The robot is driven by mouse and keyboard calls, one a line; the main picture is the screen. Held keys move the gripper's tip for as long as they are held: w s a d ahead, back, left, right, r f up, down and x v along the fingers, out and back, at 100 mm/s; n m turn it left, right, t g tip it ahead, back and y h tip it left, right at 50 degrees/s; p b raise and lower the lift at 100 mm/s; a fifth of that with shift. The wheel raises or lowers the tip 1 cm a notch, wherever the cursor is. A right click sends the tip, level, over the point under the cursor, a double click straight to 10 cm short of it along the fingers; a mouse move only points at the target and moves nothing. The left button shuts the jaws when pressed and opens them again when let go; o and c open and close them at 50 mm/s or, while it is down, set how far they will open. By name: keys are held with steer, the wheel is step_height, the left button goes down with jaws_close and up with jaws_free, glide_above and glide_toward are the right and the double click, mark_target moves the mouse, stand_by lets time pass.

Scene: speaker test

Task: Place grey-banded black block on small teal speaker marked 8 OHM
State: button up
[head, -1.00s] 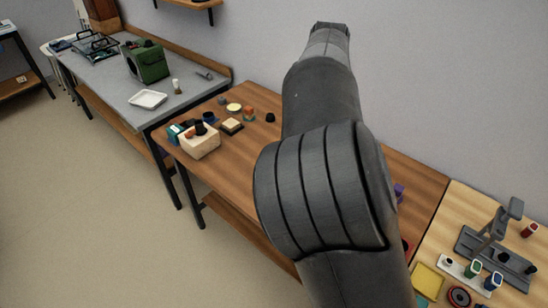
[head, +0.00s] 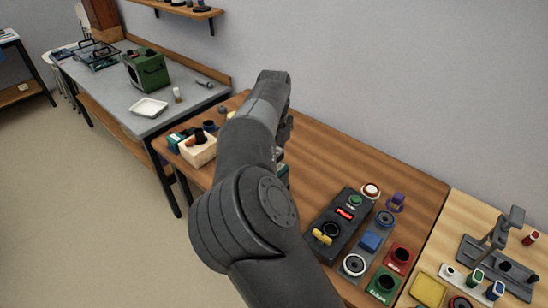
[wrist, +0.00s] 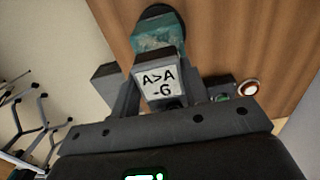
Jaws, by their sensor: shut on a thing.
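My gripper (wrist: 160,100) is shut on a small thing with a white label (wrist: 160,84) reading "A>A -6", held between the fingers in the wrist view. I cannot tell whether it is the grey-banded black block. A teal thing (wrist: 158,38) with a dark rounded end lies beyond it, over the wooden table. In the head view my gripper (head: 286,130) is mostly hidden behind my arm, above the table. A bit of teal (head: 284,174) shows just right of my arm. Another teal thing (head: 175,141) stands at the table's left end. No 8 OHM marking is readable.
On the wooden table (head: 335,150) stand a dark control box (head: 343,222) with a red display, a red speaker-like box (head: 398,258) and a green one (head: 383,284). The back middle is bare.

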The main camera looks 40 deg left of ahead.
steer(key=shift+f, duration=1.35)
steer(key=shift+f, duration=0.1)
steer(key=o, duration=1)
